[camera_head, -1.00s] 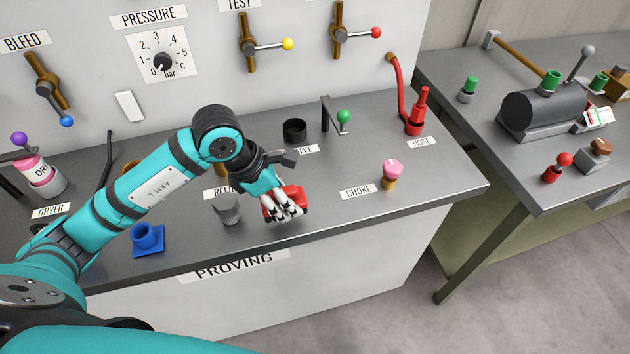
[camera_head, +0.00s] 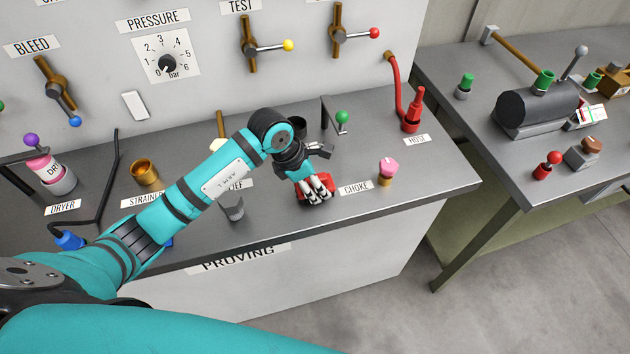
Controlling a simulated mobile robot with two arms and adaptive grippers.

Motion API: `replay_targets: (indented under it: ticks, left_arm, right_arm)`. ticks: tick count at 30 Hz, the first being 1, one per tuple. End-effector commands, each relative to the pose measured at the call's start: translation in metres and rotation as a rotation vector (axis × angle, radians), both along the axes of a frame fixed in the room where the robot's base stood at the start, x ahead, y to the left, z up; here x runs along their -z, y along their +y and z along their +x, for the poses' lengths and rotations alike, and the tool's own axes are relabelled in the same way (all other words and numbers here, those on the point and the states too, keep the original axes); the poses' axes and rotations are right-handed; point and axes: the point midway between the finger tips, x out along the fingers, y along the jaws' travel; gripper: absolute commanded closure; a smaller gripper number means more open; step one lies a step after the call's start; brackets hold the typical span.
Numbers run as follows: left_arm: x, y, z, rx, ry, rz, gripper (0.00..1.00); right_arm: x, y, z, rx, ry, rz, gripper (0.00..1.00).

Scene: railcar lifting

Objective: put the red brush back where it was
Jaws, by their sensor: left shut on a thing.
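My left gripper (camera_head: 318,194) is shut on a red block-like thing, the red brush (camera_head: 328,182), near the front edge of the proving bench. The gripper's fingers cover much of the brush, so its full shape is hidden. I cannot tell whether the brush touches the bench top. It is left of the CHOKE label (camera_head: 356,187) and the pink-topped choke piece (camera_head: 387,170). My right gripper is not in view.
The grey bench top (camera_head: 430,172) is clear at the right. A grey knob (camera_head: 232,207) stands left of the gripper. A green-knobbed bracket (camera_head: 341,117) and a red hose fitting (camera_head: 413,112) stand behind. A brass strainer cup (camera_head: 145,172) is at left.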

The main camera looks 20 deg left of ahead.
Motion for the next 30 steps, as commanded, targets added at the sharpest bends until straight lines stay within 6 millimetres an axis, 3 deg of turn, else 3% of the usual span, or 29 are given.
replay_targets:
  ticks: [4, 5, 9, 21, 30]
  left_arm:
    - [0.004, 0.000, 0.000, 0.000, -0.001, 0.001, 0.88]
    - [0.002, 0.000, 0.000, 0.000, 0.000, 0.000, 0.49]
    - [0.002, 0.000, 0.000, -0.001, 0.000, 0.000, 0.31]
    - [-0.005, 0.002, -0.001, 0.000, -0.001, 0.000, 0.30]
    - [-0.059, 0.022, -0.013, 0.000, -0.006, 0.003, 0.30]
  right_arm:
    - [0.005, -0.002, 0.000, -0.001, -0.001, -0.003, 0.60]
    - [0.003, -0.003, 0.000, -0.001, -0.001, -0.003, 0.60]
    - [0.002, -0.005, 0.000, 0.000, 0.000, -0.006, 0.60]
    - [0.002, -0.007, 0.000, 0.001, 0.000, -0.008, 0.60]
    - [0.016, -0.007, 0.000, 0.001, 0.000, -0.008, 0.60]
